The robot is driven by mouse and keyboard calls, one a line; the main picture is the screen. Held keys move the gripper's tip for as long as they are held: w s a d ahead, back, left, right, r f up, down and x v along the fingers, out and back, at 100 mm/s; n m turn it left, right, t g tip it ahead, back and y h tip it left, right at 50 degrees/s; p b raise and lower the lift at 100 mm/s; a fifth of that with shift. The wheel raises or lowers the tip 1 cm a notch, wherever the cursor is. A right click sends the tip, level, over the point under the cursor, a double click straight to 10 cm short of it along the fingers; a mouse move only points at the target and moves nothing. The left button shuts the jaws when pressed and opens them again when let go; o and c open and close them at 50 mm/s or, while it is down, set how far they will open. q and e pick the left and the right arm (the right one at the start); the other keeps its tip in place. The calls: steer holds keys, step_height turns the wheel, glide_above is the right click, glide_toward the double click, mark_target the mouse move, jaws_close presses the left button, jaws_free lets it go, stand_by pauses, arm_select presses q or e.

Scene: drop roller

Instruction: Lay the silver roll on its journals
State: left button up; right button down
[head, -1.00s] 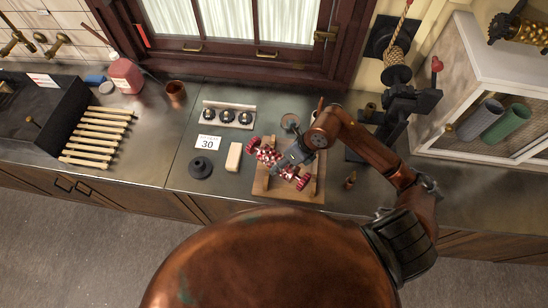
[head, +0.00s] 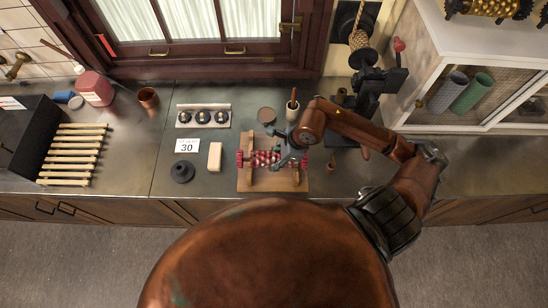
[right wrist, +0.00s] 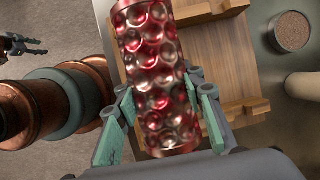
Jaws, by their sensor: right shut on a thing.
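The roll (head: 262,158) is dimpled and shiny, with red and silver tones. In the head view it lies left to right above a wooden stand (head: 273,184) with upright supports near its ends. My right gripper (head: 285,155) is shut on the roll from above. In the right wrist view the green-padded fingers of my right gripper (right wrist: 160,125) flank the roll (right wrist: 152,70), with the stand (right wrist: 215,60) behind it. I cannot tell whether the roll's ends touch the supports. My left gripper (right wrist: 24,46) shows small at the wrist view's left edge, its fingers apart.
Left of the stand are a cream block (head: 215,156), a black disc-like piece (head: 182,172) and a "30" card (head: 187,146). Behind are a round tin (head: 266,115) and a small pot (head: 292,110). A black machine (head: 375,95) stands behind right.

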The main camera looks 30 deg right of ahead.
steer(key=shift+w+f+b, duration=0.1)
steer(key=shift+f+b, duration=1.2)
steer(key=shift+f, duration=1.35)
steer(key=shift+f+b, duration=1.2)
steer(key=shift+f, duration=0.05)
steer(key=c, duration=1.3)
jaws_free()
steer(key=shift+o, duration=0.6)
steer(key=shift+f, duration=0.2)
steer(key=shift+s+r, duration=0.1)
steer(key=shift+s, duration=0.1)
steer(key=v, duration=1.2)
steer(key=shift+w, duration=0.15)
steer(key=shift+r, duration=0.1)
